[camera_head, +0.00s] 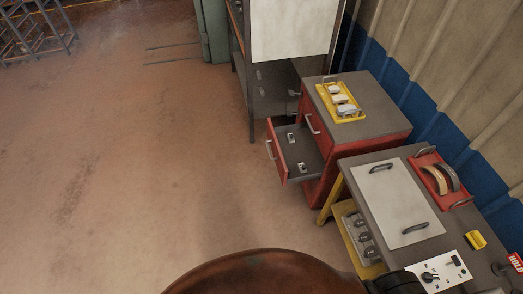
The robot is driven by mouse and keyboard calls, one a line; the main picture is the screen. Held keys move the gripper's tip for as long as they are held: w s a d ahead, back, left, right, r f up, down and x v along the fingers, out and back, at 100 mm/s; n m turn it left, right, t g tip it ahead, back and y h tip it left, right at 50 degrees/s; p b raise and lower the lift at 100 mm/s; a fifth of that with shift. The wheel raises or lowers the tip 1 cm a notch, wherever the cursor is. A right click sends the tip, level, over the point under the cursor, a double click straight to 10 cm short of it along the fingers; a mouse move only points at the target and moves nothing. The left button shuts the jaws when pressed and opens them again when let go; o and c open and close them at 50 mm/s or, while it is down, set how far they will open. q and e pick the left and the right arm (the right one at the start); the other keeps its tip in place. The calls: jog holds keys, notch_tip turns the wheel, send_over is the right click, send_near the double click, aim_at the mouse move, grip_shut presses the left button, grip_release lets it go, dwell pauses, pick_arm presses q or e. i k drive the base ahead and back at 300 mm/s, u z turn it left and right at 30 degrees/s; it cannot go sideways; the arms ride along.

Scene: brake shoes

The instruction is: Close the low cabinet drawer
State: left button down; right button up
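The low cabinet (378,135) is red with a grey top and stands right of the middle of the head view. Its lower drawer (313,150) is pulled out to the left, over the floor. The drawer has a red front (279,157) with a metal handle (270,149) on its outer side. Two small metal parts (291,138) (302,167) lie in the drawer, apart from each other. Above it, another handle (312,124) shows on the cabinet's face, which looks shut. Neither of my grippers is in view, and nothing touches the drawer.
A yellow tray (357,117) with pale parts sits on the cabinet. A workbench (349,170) in front carries a white board (400,205) and a red tray (461,201) with brake shoes. A dark shelf stands behind. The floor (170,170) left of the drawer is clear.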

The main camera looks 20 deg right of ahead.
aim_at(287, 156)
jog(key=z, duration=0.25)
jog(key=i, duration=0.6)
jog(key=z, duration=0.5)
